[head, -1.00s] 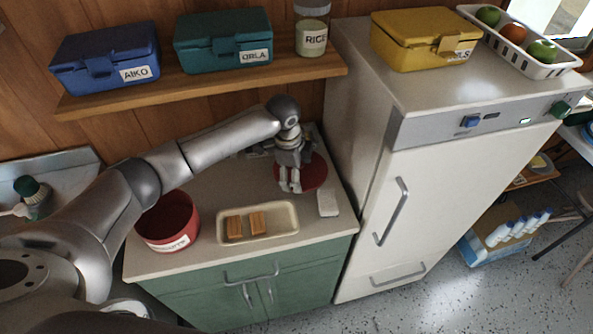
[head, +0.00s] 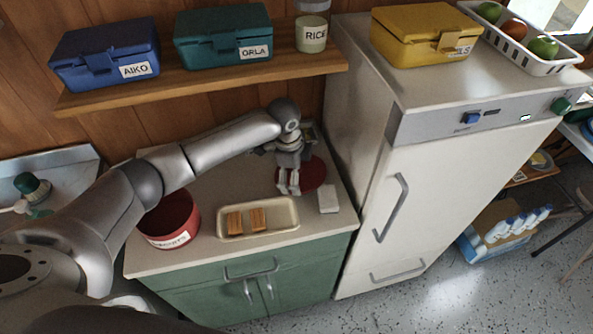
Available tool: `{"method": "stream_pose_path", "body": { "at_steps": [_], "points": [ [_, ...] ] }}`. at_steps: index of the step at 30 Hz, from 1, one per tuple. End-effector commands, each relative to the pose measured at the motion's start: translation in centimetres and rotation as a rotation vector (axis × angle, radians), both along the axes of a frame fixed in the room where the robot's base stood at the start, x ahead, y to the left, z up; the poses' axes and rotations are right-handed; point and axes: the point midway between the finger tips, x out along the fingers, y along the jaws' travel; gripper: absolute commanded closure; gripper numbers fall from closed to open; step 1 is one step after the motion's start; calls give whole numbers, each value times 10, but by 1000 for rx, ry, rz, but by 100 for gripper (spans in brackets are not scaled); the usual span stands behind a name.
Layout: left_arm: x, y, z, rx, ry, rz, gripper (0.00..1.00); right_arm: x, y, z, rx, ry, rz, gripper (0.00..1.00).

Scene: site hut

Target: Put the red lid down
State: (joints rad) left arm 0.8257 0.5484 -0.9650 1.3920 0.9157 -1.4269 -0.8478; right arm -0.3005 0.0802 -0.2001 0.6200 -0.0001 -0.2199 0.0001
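The red lid (head: 315,174) is a round, dark red disc over the back right of the counter, close to the fridge side. My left gripper (head: 288,190) points down at the lid's left edge and hides part of it. Its two fingers show close together, but I cannot tell whether they grip the lid or only stand in front of it. I also cannot tell whether the lid lies flat on the counter or is slightly above it. A red pot (head: 169,220) with a white label stands open at the counter's left. My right gripper is not in view.
A cream tray (head: 287,222) with two brown blocks lies at the counter's front. A white block (head: 328,199) lies between the lid and the front edge. The white fridge (head: 350,130) bounds the right side; a shelf (head: 200,82) with boxes hangs above.

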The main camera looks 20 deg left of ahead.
Motion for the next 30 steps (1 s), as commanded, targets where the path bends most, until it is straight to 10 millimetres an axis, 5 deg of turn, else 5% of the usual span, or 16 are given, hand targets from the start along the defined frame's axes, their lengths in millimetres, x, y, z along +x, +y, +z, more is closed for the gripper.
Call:
{"method": "stream_pose_path", "body": {
  "at_steps": [13, 30],
  "points": [
    [0, 0, 11, -1, -2, 0, 3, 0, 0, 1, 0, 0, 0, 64],
    [-15, 9, 117, -1, -2, 0, 3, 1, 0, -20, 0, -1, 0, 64]
  ]
}}
